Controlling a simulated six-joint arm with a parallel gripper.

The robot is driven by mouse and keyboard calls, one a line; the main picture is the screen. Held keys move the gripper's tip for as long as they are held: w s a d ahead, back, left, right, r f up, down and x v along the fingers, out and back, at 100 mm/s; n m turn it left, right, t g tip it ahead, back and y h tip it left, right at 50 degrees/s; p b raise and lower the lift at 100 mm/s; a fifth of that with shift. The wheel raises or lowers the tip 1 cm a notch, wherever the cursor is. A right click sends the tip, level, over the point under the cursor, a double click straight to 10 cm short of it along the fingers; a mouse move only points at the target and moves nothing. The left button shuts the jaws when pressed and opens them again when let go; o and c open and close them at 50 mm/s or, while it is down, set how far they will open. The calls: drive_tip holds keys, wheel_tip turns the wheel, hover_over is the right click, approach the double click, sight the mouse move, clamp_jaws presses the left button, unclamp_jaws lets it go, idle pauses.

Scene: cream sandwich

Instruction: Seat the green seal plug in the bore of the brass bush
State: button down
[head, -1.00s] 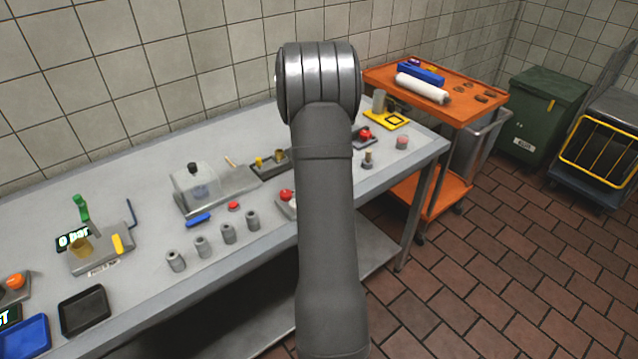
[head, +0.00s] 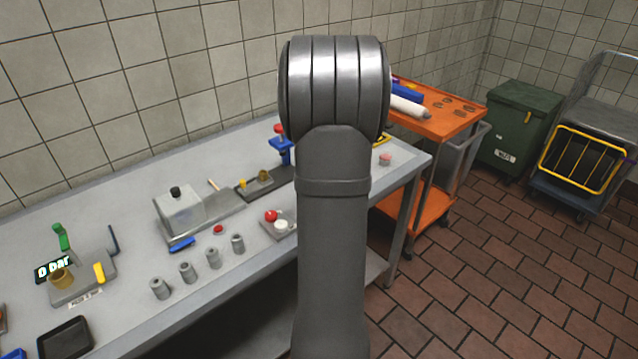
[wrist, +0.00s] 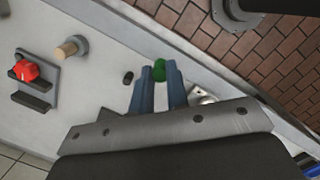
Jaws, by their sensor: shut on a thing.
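My gripper (wrist: 160,76) shows in the wrist view with its blue fingers shut on the green seal plug (wrist: 159,70). Only the rounded green end of the plug shows between the fingertips; the rest is hidden. In the head view my arm hides the plug and fingertips. A brass bush (head: 61,279) stands upright on a grey block at the left of the bench, far from my arm. Another short brass-coloured piece (head: 264,176) sits in a dark tray left of my arm. I cannot tell which of these is the bush meant.
The wrist view shows a red knob (wrist: 26,70) on a plate and a tan-topped peg (wrist: 72,46) left of the fingers. An orange cart (head: 440,122) stands beyond.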

drive_tip(key=shift+s+d+r, duration=0.15)
drive_tip(key=shift+d+r, duration=0.15)
drive_tip(key=shift+d, duration=0.1)
drive_tip(key=shift+r, duration=0.15)
drive_tip(key=w+a+r+n, duration=0.2)
drive_tip(key=w+a+n, duration=0.3)
drive_tip(key=w+n, duration=0.1)
drive_tip(key=n+t+y, duration=0.1)
drive_tip(key=n+t, duration=0.1)
drive_tip(key=n, duration=0.6)
hover_over(264, 176)
drive_tip(key=w, duration=0.1)
drive_tip(key=f, duration=0.4)
drive_tip(key=shift+w+a+f, duration=0.2)
drive_tip(key=shift+a+f, duration=0.15)
drive_tip(key=shift+f, duration=0.05)
drive_tip(key=shift+f+m, duration=0.3)
drive_tip(key=shift+f, duration=1.65)
drive_tip(key=shift+f, duration=0.1)
drive_tip(key=c, duration=1.4)
unclamp_jaws()
